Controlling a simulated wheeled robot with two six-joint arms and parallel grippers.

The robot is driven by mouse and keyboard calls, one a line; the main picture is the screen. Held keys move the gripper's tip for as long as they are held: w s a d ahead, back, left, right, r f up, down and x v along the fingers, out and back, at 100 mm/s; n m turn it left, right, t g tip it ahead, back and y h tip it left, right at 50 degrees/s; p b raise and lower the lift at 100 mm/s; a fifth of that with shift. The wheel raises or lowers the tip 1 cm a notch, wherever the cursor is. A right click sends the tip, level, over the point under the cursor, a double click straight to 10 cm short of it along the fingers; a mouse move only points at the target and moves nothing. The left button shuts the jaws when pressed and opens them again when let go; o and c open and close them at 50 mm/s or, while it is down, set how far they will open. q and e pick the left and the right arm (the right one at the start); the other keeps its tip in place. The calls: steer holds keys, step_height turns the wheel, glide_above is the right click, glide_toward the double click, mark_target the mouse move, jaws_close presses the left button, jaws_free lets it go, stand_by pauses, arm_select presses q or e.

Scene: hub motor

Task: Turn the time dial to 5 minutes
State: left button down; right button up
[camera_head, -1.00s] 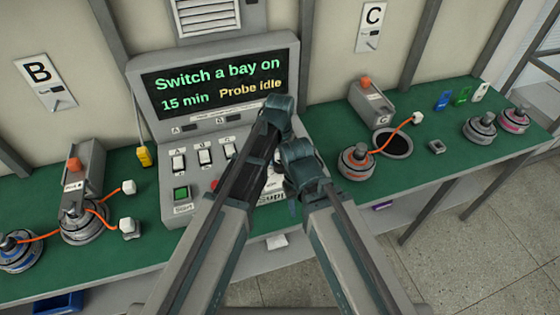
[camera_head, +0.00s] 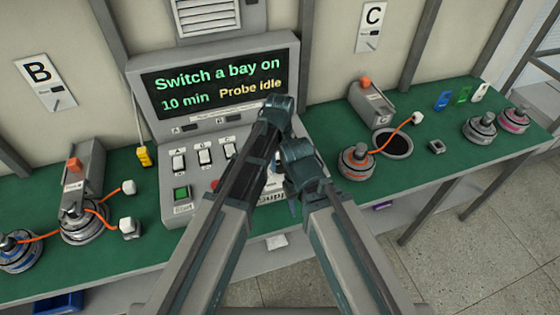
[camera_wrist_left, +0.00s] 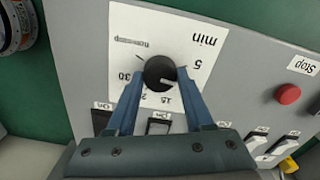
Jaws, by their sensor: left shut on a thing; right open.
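The time dial (camera_wrist_left: 160,73) is a round black knob on a white scale plate (camera_wrist_left: 200,30), marked 5, 15, 30 and nonstop, in the left wrist view. Its light pointer mark lies between 5 and 15. My left gripper (camera_wrist_left: 158,84) is shut on the dial, one finger on each side; in the head view its wrist (camera_head: 277,110) hides the dial. The console screen (camera_head: 215,85) reads "Switch a bay on", "10 min" and "Probe idle". My right gripper (camera_head: 298,172) is open in front of the console's right side, just below the left one.
A red Stop button (camera_wrist_left: 288,94) and several switches (camera_head: 204,157) sit beside the dial. A green Start button (camera_head: 181,193) is at the console's lower left. Motors with orange cables stand on the green bench (camera_head: 335,115) on both sides of the console.

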mark_target(280, 164)
arm_select(q)
steer(key=n, duration=0.5)
steer(key=shift+n, duration=0.4)
stand_by(0.4)
steer(key=shift+c, duration=1.4)
jaws_free()
steer(key=shift+r, duration=0.1)
step_height(280, 164, up, 14)
steer(key=p, duration=1.4)
steer(key=shift+f, duration=0.2)
